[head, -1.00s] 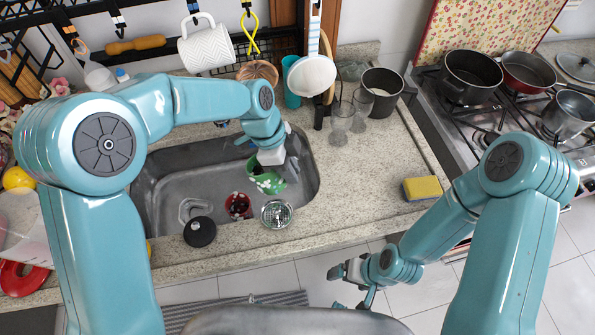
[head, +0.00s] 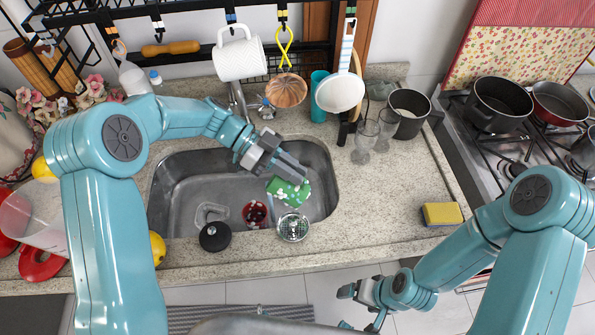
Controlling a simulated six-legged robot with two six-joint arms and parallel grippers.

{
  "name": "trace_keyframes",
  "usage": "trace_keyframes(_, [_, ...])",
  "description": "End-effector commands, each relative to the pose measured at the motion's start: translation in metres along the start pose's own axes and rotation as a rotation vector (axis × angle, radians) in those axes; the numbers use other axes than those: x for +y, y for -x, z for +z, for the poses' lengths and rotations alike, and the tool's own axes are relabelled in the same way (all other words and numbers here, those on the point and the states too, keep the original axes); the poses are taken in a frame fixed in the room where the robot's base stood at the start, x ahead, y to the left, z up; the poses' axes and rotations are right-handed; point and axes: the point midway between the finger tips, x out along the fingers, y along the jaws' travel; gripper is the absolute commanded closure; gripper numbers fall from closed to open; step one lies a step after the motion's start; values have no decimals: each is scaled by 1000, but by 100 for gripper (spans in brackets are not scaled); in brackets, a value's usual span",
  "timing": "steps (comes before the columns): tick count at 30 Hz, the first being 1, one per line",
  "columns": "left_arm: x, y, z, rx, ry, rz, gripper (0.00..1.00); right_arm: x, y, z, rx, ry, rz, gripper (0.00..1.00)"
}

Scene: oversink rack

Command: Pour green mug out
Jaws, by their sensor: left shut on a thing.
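The green mug (head: 289,193) with white spots is over the right part of the steel sink (head: 185,190). It looks tipped over, and its opening is hard to make out. My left gripper (head: 287,171) is shut on the mug, reaching it from the upper left; its fingers hide part of it. My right gripper (head: 350,293) hangs in front of the counter at lower right, away from the mug, with nothing visible in it. I cannot make out its jaw gap.
A red cup (head: 255,213) sits in the sink. Two glasses (head: 365,141) and a dark pot (head: 409,113) stand right of the sink. The counter around the yellow sponge (head: 442,214) is mostly clear.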

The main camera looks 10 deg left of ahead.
Motion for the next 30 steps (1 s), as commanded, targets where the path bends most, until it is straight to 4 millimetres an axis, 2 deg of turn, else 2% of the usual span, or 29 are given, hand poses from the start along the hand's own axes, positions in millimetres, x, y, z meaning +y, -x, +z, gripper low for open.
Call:
trace_keyframes(1, [-1,0,4,12,0,0,100,2,-7,0,0,0,0,13])
trace_keyframes(30, [-4,19,22,270,-2,42,100,22,-61,-1,0,0,0,13])
